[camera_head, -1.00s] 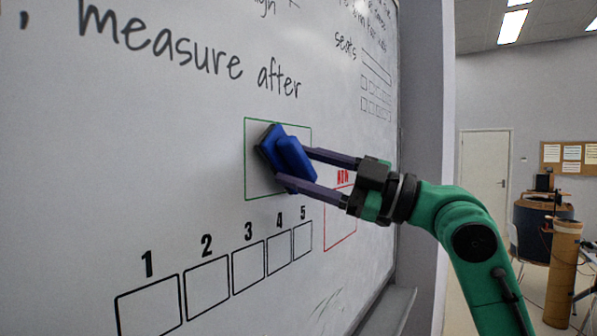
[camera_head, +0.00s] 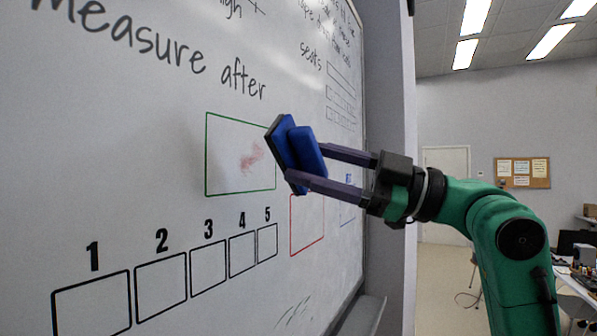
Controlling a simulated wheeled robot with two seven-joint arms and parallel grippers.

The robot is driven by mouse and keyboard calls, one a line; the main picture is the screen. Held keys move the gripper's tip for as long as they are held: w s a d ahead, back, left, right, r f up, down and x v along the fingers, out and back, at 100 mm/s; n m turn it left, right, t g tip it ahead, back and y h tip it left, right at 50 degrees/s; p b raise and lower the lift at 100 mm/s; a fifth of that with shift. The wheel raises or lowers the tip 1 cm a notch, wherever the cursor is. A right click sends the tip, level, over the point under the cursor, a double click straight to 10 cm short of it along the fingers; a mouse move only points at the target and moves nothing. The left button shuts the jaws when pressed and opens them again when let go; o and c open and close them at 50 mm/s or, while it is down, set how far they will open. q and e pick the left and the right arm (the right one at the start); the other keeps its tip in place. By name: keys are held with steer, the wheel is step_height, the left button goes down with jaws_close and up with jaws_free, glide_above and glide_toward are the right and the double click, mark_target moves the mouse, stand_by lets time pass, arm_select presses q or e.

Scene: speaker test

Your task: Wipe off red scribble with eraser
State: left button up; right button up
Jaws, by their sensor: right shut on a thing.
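A faint, smeared red scribble (camera_head: 250,157) shows inside the green-outlined box (camera_head: 222,186) on the whiteboard (camera_head: 150,135). My right gripper (camera_head: 302,165) is shut on a blue eraser (camera_head: 308,150) with a dark pad on its left side. The eraser is at the right edge of the green box, to the right of the red smear, and hides part of that edge. It is tilted, and I cannot tell whether its pad touches the board. My left gripper is not in view.
Numbered black boxes (camera_head: 161,289) run below the green box. A red-outlined box (camera_head: 307,226) sits below the eraser. A ledge (camera_head: 362,316) juts out at the board's lower right. A door (camera_head: 447,180) and a notice board (camera_head: 522,172) are far behind.

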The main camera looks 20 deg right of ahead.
steer(key=shift+s, duration=0.1)
stand_by(0.3)
steer(key=shift+w+a+r+p, duration=0.15)
steer(key=shift+w+a+p, duration=0.3)
steer(key=shift+w, duration=0.1)
steer(key=w+a+p, duration=0.2)
steer(key=w+a, duration=0.1)
steer(key=shift+w, duration=0.3)
steer(key=shift+w+a, duration=0.25)
steer(key=shift+w, duration=0.1)
steer(key=shift+w+a+p, duration=0.6)
steer(key=shift+w, duration=0.15)
